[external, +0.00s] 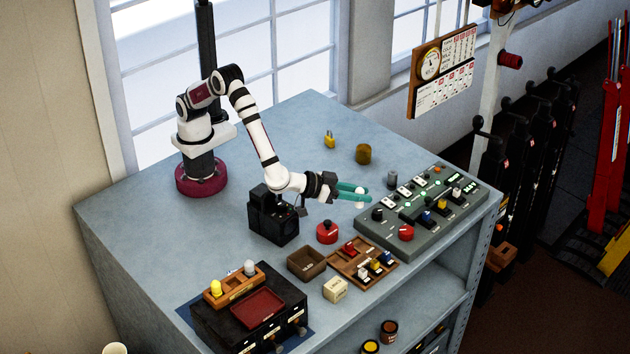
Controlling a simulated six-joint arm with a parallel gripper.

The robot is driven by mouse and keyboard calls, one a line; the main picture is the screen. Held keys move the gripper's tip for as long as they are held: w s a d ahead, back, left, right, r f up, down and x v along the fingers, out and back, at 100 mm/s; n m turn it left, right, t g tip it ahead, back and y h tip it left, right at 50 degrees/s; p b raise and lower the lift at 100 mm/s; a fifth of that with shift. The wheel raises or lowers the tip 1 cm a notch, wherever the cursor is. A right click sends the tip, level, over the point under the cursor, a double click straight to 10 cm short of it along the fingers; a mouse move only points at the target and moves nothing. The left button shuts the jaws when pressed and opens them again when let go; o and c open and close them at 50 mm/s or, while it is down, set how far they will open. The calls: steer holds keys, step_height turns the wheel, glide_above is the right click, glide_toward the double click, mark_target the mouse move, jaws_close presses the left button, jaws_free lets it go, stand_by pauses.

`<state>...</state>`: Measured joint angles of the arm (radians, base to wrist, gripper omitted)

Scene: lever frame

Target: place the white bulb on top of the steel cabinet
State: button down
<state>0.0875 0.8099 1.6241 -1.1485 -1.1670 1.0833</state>
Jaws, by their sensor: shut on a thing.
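My gripper (362,194) has teal fingers and is above the left edge of the grey control panel. It is shut on the white bulb (360,191), which shows only as a small pale shape partly hidden between the fingertips. The steel cabinet (318,125) is blue-grey, with a broad flat top that carries my arm's base and an open shelf in front. A wooden rack (233,287) at the front left holds a yellow bulb (215,288) and a pale grey-white bulb (249,267).
The control panel (455,220) carries several switches. A black box (274,216), red button (327,232), brown bin (307,263), wooden tray (378,277) and cream block (335,290) stand in the middle and front. A yellow padlock (329,139) and olive cylinder (363,154) stand farther back. The back middle has bare room.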

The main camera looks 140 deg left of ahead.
steer(key=s+a+f+n+g, duration=0.1)
steer(key=s+a+f, duration=0.3)
steer(key=a, duration=0.8)
steer(key=s+a+f+n+g+y, duration=0.1)
steer(key=s+a+f+n+g, duration=0.1)
steer(key=s+a, duration=0.5)
steer(key=s+a+f+n+g, duration=0.2)
steer(key=s+a+f, duration=0.3)
steer(key=a, duration=1.1)
steer(key=shift+s+a+f+g+y, duration=0.3)
steer(key=shift+s+a+g, duration=0.1)
steer(key=shift+s, duration=0.15)
step_height(320, 180, down, 4)
steer(key=shift+s+a, duration=0.1)
steer(key=shift+a, duration=0.05)
steer(key=shift+f, duration=0.1)
steer(key=shift+f, duration=0.1)
steer(key=c, duration=0.7)
jaws_free()
steer(key=shift+o, duration=0.2)
